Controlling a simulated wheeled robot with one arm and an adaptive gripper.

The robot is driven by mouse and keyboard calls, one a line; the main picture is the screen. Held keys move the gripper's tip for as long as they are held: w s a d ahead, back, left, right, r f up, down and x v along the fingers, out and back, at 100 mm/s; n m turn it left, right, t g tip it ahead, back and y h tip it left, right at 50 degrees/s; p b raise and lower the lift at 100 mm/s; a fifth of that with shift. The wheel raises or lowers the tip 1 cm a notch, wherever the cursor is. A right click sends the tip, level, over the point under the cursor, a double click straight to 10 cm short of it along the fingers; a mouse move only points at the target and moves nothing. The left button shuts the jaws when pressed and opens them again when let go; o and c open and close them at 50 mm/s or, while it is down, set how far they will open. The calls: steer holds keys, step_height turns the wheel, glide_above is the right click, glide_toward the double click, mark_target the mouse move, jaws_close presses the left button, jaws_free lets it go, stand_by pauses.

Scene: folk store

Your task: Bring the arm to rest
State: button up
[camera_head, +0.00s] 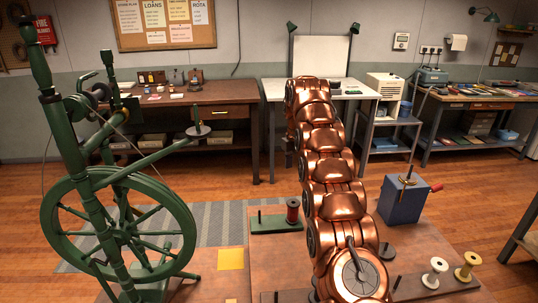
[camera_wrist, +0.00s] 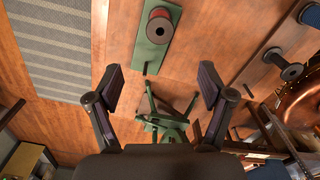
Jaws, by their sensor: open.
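My copper arm (camera_head: 336,170) rises through the middle of the head view, over the brown work surface. Its gripper cannot be made out there. In the wrist view my gripper (camera_wrist: 161,82) is open, with its two dark fingers spread wide and nothing held between them. Beyond the fingers lies a green base with a red spool (camera_wrist: 158,27), apart from the gripper. The same red spool (camera_head: 293,210) stands left of my arm in the head view.
A green spinning wheel (camera_head: 118,225) stands at left. A blue box with a spindle (camera_head: 403,199) is right of my arm. A cream spool (camera_head: 434,271) and a yellow spool (camera_head: 467,266) stand at front right. A wooden desk (camera_head: 180,93) and a white table (camera_head: 350,88) are behind.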

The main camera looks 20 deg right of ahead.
steer(key=s+a+r+m, duration=0.3)
steer(key=s+a+m, duration=0.2)
steer(key=s, duration=0.5)
steer(key=s+a+r+m, duration=0.4)
steer(key=s+a, duration=0.1)
steer(key=s, duration=0.5)
steer(key=s+a+f+m, duration=0.1)
steer(key=s+f+m, duration=0.2)
steer(key=s, duration=0.7)
steer(key=s+a+f+m+g, duration=0.1)
steer(key=s+a+f+m, duration=0.1)
steer(key=s, duration=0.9)
steer(key=s+a+f+m, duration=0.1)
steer(key=s+f+m, duration=0.3)
steer(key=s, duration=0.6)
steer(key=shift+s+a+f+m+g, duration=0.25)
steer(key=shift+m+g, duration=0.15)
steer(key=shift+m, duration=0.5)
